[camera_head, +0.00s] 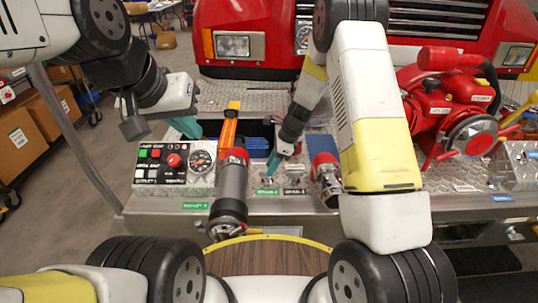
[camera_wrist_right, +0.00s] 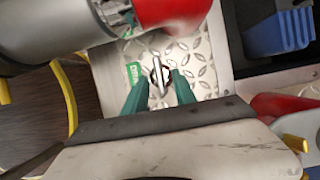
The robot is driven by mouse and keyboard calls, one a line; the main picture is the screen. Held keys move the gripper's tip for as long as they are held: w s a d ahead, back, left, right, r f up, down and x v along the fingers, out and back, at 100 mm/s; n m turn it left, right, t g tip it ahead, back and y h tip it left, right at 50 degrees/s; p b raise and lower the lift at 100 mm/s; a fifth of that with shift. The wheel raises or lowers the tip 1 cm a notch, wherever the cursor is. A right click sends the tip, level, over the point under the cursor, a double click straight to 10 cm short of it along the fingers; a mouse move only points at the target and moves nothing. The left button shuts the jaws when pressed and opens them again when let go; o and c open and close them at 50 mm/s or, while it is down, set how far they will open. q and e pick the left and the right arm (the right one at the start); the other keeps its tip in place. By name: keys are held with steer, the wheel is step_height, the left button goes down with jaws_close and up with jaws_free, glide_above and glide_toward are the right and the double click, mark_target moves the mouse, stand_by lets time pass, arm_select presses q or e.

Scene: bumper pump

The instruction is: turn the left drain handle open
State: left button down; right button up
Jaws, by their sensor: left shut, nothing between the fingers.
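The left drain handle (camera_head: 268,181) is a small silver lever on the diamond-plate bumper, above a green label (camera_head: 267,192). In the right wrist view the silver handle (camera_wrist_right: 158,77) shows between the teal fingertips of my right gripper (camera_wrist_right: 157,76). That gripper is open, one finger on each side of the handle; I cannot tell whether either touches it. In the head view my right gripper (camera_head: 275,165) points down at the handle and partly covers it. A second small handle (camera_head: 293,180) is just right of it. My left gripper (camera_head: 186,126) is shut and empty, above the control panel.
A grey nozzle with a red collar (camera_head: 231,185) stands close left of the handle, and a red-capped fitting (camera_head: 325,172) to its right. The control panel (camera_head: 174,168) is at left. A red pump (camera_head: 453,105) stands at right. A recess behind holds blue items (camera_head: 257,147).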

steer(key=shift+x, duration=1)
jaws_close()
steer(key=n+g, duration=0.2)
steer(key=n, duration=0.2)
steer(key=shift+w+f+n, duration=0.1)
steer(key=shift+n, duration=0.3)
steer(key=n+g+h, duration=0.1)
steer(key=n, duration=0.3)
steer(key=shift+w+a+n, duration=0.1)
steer(key=shift+n, duration=0.2)
steer(key=n+g+h, duration=0.1)
steer(key=n+h, duration=0.1)
steer(key=n, duration=0.2)
steer(key=shift+a+n, duration=0.15)
steer(key=shift+n, duration=0.15)
steer(key=shift+n+g+h, duration=0.3)
steer(key=shift+n+h, duration=0.5)
steer(key=shift+n, duration=1.1)
steer(key=shift+f, duration=0.1)
